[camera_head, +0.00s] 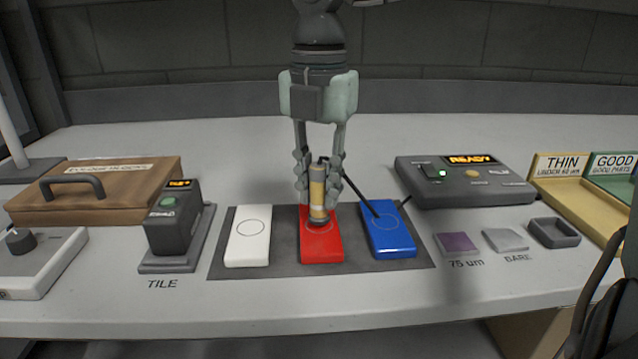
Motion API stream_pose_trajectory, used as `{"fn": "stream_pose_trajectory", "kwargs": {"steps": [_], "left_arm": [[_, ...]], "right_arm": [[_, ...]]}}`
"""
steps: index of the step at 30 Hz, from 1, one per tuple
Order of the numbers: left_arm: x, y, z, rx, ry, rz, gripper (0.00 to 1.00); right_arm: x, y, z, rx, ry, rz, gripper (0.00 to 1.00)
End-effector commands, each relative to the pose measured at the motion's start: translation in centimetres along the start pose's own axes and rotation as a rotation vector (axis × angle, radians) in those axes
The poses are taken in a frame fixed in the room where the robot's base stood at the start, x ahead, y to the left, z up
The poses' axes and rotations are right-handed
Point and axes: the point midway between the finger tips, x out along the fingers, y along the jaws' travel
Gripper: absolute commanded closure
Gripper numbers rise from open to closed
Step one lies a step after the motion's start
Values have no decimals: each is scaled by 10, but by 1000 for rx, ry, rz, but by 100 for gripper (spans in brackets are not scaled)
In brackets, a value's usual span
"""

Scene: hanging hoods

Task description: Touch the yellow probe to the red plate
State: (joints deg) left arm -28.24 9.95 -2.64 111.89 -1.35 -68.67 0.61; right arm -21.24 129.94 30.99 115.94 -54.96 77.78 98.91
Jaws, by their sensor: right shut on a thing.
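The yellow probe (317,190) is a short upright cylinder with a dark tip and a black cable running off to the right. My right gripper (318,185) comes down from the top middle and is shut on the probe. The red plate (321,245) lies flat on a dark mat (283,268), between a white plate (248,240) and a blue plate (389,235). The probe's lower end is at the marked circle on the red plate; I cannot tell if it touches or hovers just above. My left gripper is not in view.
A gauge box (465,182) reading READY stands behind right. Purple (457,243) and grey (505,240) squares and a small dark tray (553,232) lie right. A tile device (174,222) and wooden case (100,187) stand left. THIN (572,199) and GOOD (612,186) trays are far right.

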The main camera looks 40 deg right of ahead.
Motion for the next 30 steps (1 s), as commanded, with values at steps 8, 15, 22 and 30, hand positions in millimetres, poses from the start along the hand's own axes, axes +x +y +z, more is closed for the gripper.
{"fn": "stream_pose_trajectory", "kwargs": {"steps": [8,15,22,30], "left_arm": [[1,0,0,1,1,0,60],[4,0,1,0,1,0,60],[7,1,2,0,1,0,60],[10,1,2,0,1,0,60]], "right_arm": [[1,0,0,0,0,1,100],[4,0,0,0,0,1,100],[6,0,0,0,0,1,100],[9,0,0,0,0,1,100]]}}
